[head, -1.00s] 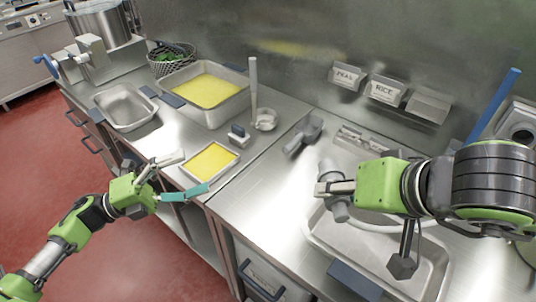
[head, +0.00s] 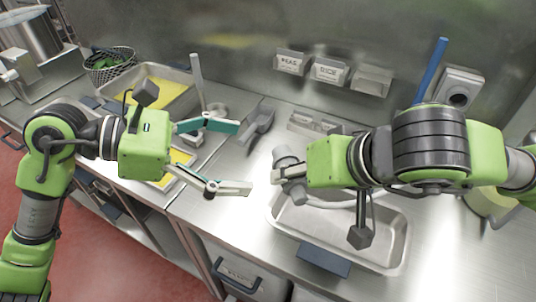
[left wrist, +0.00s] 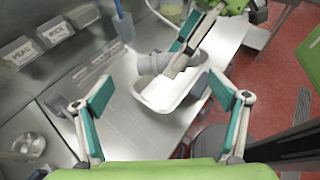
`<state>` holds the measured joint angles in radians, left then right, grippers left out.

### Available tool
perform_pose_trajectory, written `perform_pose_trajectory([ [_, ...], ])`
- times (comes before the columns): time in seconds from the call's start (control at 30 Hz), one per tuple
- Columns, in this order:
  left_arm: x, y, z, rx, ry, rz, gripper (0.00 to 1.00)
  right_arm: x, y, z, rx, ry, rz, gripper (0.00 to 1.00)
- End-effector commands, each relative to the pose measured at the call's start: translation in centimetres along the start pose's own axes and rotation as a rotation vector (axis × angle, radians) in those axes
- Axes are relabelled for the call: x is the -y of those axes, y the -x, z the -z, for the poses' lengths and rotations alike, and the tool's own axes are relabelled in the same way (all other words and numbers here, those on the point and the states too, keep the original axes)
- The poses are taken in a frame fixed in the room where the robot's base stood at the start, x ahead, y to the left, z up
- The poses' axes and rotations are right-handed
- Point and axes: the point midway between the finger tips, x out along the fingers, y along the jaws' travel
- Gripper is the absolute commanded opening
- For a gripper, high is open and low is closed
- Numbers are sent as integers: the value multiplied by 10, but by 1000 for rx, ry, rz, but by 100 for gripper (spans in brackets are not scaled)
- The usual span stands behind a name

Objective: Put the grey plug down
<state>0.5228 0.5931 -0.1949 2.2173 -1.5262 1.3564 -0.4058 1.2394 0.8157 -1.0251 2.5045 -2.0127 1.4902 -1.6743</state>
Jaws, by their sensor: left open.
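The grey plug (head: 285,155) is a thick, rounded grey piece held over the shallow metal tray's left end; it also shows in the left wrist view (left wrist: 153,63). My right gripper (head: 288,173) is shut on its middle, partly hiding it. In the left wrist view, the right gripper's fingers (left wrist: 184,60) reach the plug from above right. My left gripper (head: 244,158) is open and empty. Its fingers point at the plug from the left, with a gap between. In the left wrist view, the plug appears beyond the open left fingers (left wrist: 162,92).
The shallow metal tray (head: 390,257) lies on the counter below the right arm. A grey scoop (head: 258,122) lies behind the left gripper. Labelled bins (head: 329,70) hang on the back wall. Pans with yellow contents (head: 152,88) stand left. Bare counter lies right of the tray.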

Motion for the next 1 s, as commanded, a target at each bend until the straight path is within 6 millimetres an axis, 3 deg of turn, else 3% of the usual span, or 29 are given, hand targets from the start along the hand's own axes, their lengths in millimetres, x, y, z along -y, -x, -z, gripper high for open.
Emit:
perform_pose_trajectory([
  [0.3, 1, -62, -1, 5, 3, 4, 89, 0, 0, 0, -1, 0, 0, 8],
  [0.5, 0, -86, 0, 3, 4, 3, 89, 0, 0, 0, -1, 0, 0, 8],
  [0.93, 0, -95, 0, 1, 3, 1, 89, 0, 0, 0, -1, 0, 0, 8],
  [1.0, 0, -95, 0, 1, 3, 1, 71, 0, 0, 0, -1, 0, 0, 8],
])
